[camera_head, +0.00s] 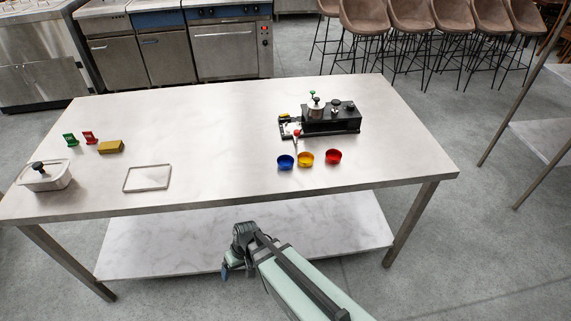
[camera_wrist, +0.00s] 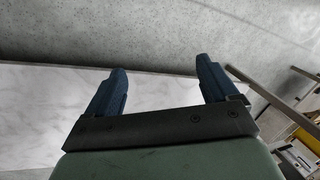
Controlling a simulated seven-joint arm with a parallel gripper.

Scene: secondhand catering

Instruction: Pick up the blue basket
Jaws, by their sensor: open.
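The blue basket (camera_head: 286,161) is a small round bowl-like container on the table, right of the middle and near the front edge. It stands just left of a yellow basket (camera_head: 306,159), with a red basket (camera_head: 333,156) further right. My gripper (camera_head: 231,272) is low in front of the table, below the tabletop and apart from the baskets. In the wrist view my gripper (camera_wrist: 161,85) shows two dark blue fingers spread wide with nothing between them. No basket shows in the wrist view.
The tabletop (camera_head: 215,140) has clear room in its middle. A black appliance (camera_head: 331,121) stands behind the baskets. A flat tray (camera_head: 147,178), a yellow block (camera_head: 110,147) and a lidded container (camera_head: 45,176) are at the left. A lower shelf (camera_head: 160,245) lies under the table.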

